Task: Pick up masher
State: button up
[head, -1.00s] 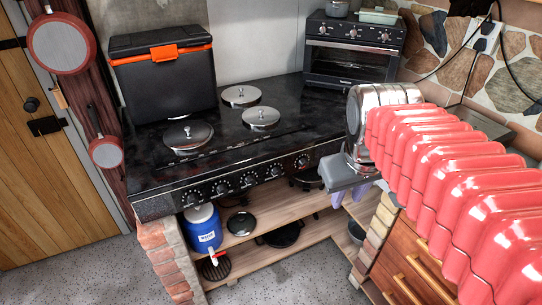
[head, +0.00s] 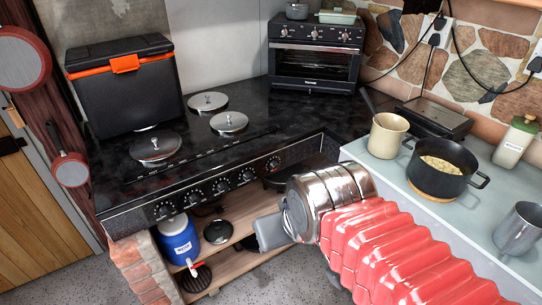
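I cannot make out a masher for certain. A dark thin handle (head: 368,99) sticks up out of a beige mug (head: 388,136) on the light counter at the right; its lower end is hidden in the mug. A black pot (head: 446,172) with pale, lumpy food stands to the right of the mug. My gripper (head: 268,233) shows as a grey piece beyond the silver wrist, in front of the stove and left of the counter. It is well apart from the mug and pot. Its fingertips are mostly hidden, so I cannot see its opening.
The black stove top (head: 185,140) bears several lids and a black-and-orange box (head: 122,82). A toaster oven (head: 315,58) stands at the back. A grey jug (head: 518,230) and a green-white bottle (head: 515,141) stand on the counter (head: 405,185). A blue jug (head: 178,240) is on the shelf below.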

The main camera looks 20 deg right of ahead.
aim_at(362, 90)
jog(key=z, duration=1.3)
